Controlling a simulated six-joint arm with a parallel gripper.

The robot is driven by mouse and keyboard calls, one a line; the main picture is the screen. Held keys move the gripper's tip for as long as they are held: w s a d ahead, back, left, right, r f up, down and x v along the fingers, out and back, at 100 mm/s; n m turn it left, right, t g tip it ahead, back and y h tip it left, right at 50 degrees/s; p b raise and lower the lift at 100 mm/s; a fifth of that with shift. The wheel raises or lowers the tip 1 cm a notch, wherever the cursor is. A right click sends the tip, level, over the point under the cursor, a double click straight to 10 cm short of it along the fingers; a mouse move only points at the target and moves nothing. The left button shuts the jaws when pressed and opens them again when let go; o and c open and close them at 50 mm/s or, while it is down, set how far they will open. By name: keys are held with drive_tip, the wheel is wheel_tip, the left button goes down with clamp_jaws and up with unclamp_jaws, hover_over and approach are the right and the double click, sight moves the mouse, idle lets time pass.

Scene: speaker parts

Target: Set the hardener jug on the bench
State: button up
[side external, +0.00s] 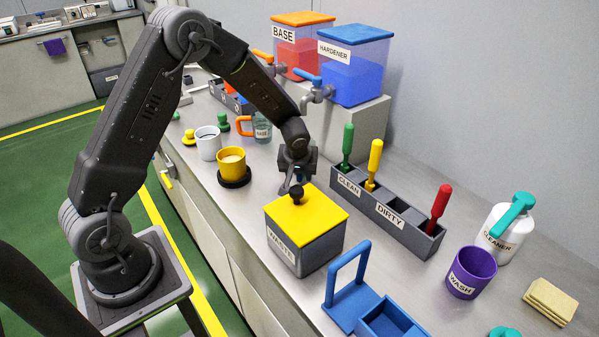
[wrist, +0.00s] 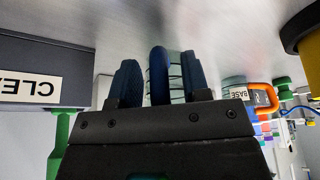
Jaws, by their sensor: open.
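The hardener jug's blue handle (wrist: 159,75) stands upright between my gripper's two fingers in the wrist view. A strip of its clear body (wrist: 176,72) shows behind the handle. My gripper (wrist: 160,82) is open, with a finger on either side of the handle and a gap visible on each side. In the side external view my gripper (side external: 296,180) is low over the bench (side external: 212,185), behind the waste bin. The jug is mostly hidden there, and its contact with the bench cannot be seen clearly.
The waste bin (side external: 305,235) with its yellow lid stands close in front of my gripper. The clean/dirty tool rack (side external: 400,232) is to the right. The yellow cup (side external: 231,163) and orange-handled base jug (side external: 262,128) are to the left. The hardener tank (side external: 352,75) stands behind.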

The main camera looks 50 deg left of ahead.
drive_tip(key=s+d+r+m+t+h, duration=0.15)
drive_tip(key=s+d+r, duration=0.25)
drive_tip(key=s+r, duration=0.5)
drive_tip(key=s+d+r+m, duration=0.3)
drive_tip(key=s+d+r, duration=0.15)
drive_tip(key=r, duration=0.85)
drive_tip(key=s+d+r+m+h, duration=0.1)
drive_tip(key=s+d+m, duration=0.1)
drive_tip(key=s, duration=0.4)
drive_tip(key=s+d+r+m, duration=0.1)
drive_tip(key=s+d+m, duration=0.1)
drive_tip(key=s, duration=0.4)
drive_tip(key=shift+s+r+t+h, duration=0.15)
drive_tip(key=shift+s+t+h, duration=0.1)
drive_tip(key=shift+t+h, duration=0.15)
